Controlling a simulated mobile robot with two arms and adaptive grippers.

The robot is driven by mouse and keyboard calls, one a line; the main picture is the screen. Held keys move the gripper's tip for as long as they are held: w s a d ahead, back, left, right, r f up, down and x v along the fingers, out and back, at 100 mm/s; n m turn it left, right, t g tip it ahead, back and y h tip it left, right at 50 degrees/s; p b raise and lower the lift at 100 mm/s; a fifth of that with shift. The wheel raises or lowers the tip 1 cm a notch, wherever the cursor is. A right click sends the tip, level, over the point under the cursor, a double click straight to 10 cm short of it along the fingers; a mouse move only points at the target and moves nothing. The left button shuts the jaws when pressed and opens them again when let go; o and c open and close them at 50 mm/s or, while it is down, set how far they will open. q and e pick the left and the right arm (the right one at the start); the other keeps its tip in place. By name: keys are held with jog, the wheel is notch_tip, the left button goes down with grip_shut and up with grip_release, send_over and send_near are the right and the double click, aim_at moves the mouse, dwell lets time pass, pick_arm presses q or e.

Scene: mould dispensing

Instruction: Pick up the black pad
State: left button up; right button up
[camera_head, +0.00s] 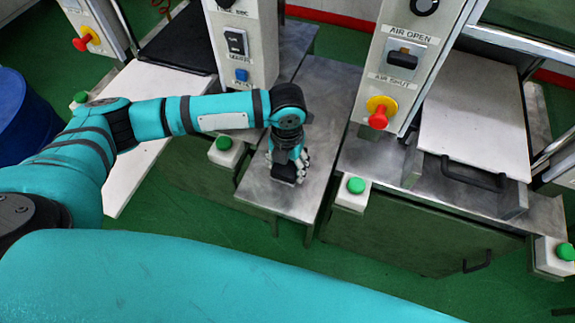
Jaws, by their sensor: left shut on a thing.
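My left gripper (288,163) points down over the narrow metal table in the middle. It is shut on a small dark thing, the black pad (284,174), which shows between and below its fingers. The pad is at or just above the tabletop; I cannot tell whether it touches. The gripper and wrist partly hide it. My right gripper is not in view.
The metal table (316,95) is otherwise bare. Control posts with a red emergency button (379,113) stand behind and to the right. Green buttons (356,185) sit on white boxes along the front edges. A blue drum (22,115) stands far left.

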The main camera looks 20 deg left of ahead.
pick_arm(q)
jog(key=r, duration=0.2)
jog(key=shift+s+a+r+b, duration=0.2)
jog(key=shift+s+r+b, duration=0.1)
jog(key=shift+s+r, duration=0.05)
jog(key=s+a+b, duration=0.1)
jog(key=s+a, duration=0.2)
jog(key=s, duration=0.3)
jog(key=s+a+r+b, duration=0.1)
jog(key=s+a, duration=0.3)
jog(key=s, duration=0.3)
jog(key=shift+s+r, duration=0.25)
jog(key=shift+s, duration=0.05)
jog(key=o, duration=0.5)
jog(key=c, duration=0.3)
jog(key=shift+w, duration=0.1)
jog(key=shift+c, duration=0.2)
